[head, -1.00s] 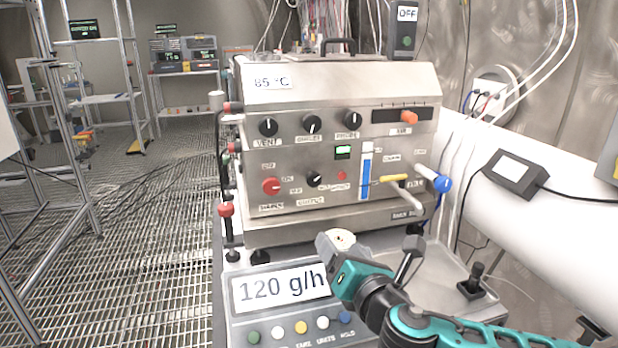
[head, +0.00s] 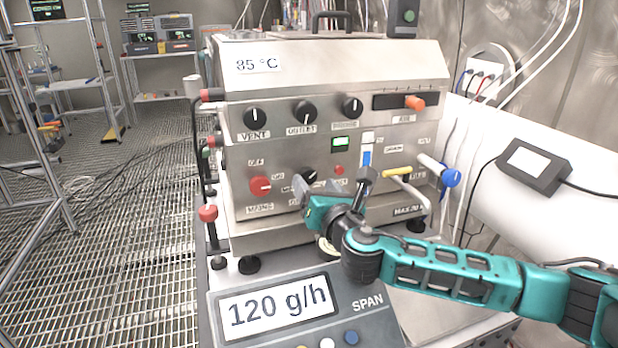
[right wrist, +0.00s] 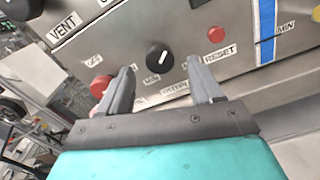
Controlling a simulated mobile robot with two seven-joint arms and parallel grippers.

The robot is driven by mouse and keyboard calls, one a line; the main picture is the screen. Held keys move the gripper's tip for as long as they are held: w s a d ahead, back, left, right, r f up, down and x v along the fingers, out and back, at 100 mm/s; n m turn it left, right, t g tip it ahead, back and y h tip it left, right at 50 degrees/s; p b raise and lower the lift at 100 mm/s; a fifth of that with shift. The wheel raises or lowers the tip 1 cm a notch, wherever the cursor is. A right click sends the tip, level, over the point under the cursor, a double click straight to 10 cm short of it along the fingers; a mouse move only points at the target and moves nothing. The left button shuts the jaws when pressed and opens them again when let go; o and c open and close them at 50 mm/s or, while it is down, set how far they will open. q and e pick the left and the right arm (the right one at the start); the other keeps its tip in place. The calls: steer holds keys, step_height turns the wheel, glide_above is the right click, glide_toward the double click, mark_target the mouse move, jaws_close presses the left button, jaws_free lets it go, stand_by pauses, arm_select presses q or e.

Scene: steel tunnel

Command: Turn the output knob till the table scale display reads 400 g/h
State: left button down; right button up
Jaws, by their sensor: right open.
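The output knob (head: 307,174) is a small black knob with a white pointer line, low on the steel machine's front panel. In the right wrist view the knob (right wrist: 160,57) shows beyond and between my open fingertips, and I see no contact. Its printed label is partly hidden by my gripper. My right gripper (head: 322,188) is open and empty, just in front of the panel at the knob. The table scale display (head: 278,307) reads 120 g/h. My left gripper is not in view.
A red knob (head: 260,187) sits left of the output knob, and a red button (head: 339,170) right of it. A yellow-handled valve (head: 398,171) and a blue-capped pipe (head: 451,178) stick out at the right. A pale round dish (head: 327,249) is partly hidden below my gripper.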

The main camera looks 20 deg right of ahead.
mark_target(310, 177)
steer(key=shift+w+a, duration=0.1)
steer(key=shift+w, duration=2.2)
steer(key=shift+c, duration=0.3)
steer(key=c, duration=1)
steer(key=shift+f+m, duration=0.1)
steer(key=shift+m, duration=0.3)
steer(key=m, duration=0.3)
steer(key=shift+m, duration=2)
